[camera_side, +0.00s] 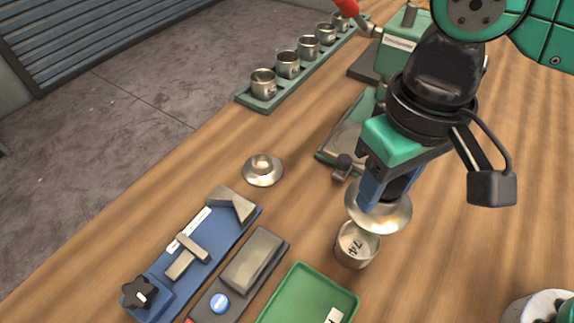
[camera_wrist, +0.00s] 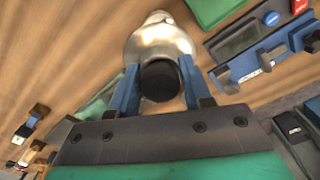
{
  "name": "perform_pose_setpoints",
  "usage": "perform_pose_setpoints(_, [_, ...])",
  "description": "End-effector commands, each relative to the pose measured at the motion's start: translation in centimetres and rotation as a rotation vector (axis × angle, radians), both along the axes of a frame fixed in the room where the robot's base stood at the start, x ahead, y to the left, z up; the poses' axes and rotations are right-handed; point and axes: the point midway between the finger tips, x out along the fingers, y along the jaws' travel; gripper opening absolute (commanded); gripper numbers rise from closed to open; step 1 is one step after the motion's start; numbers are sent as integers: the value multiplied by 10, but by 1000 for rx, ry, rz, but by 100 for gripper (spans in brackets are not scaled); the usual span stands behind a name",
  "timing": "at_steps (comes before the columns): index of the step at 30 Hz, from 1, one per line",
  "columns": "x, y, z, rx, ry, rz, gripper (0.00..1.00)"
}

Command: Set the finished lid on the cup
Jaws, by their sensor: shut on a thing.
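My gripper (camera_side: 382,190) is shut on the dark knob of a shiny silver lid (camera_side: 396,217), with a blue finger on each side of the knob in the wrist view (camera_wrist: 160,84). The lid (camera_wrist: 158,42) hangs flat side down. A small metal cup (camera_side: 357,246) marked "74" stands upright on the table, just below and left of the lid in the side view. The lid overlaps the cup's upper edge in the picture and looks off-centre from it. I cannot tell whether they touch. In the wrist view the lid hides most of what lies under it.
Another round metal piece (camera_side: 262,169) lies on the table to the left. A blue fixture (camera_side: 205,243), a grey-topped device (camera_side: 253,258) and a green tray (camera_side: 309,296) are near the front. Several cups stand on a green rack (camera_side: 306,63) at the back. A green machine (camera_side: 347,131) stands behind.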

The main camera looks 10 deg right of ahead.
Motion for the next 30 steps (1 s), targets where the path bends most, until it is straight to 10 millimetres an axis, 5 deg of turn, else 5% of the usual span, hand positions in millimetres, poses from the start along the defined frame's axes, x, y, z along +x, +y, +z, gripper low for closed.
perform_pose_setpoints(15, [1, 0, -51, 0, 0, 0, 22])
perform_pose_setpoints(30, [0, 0, -60, 0, 0, 0, 22])
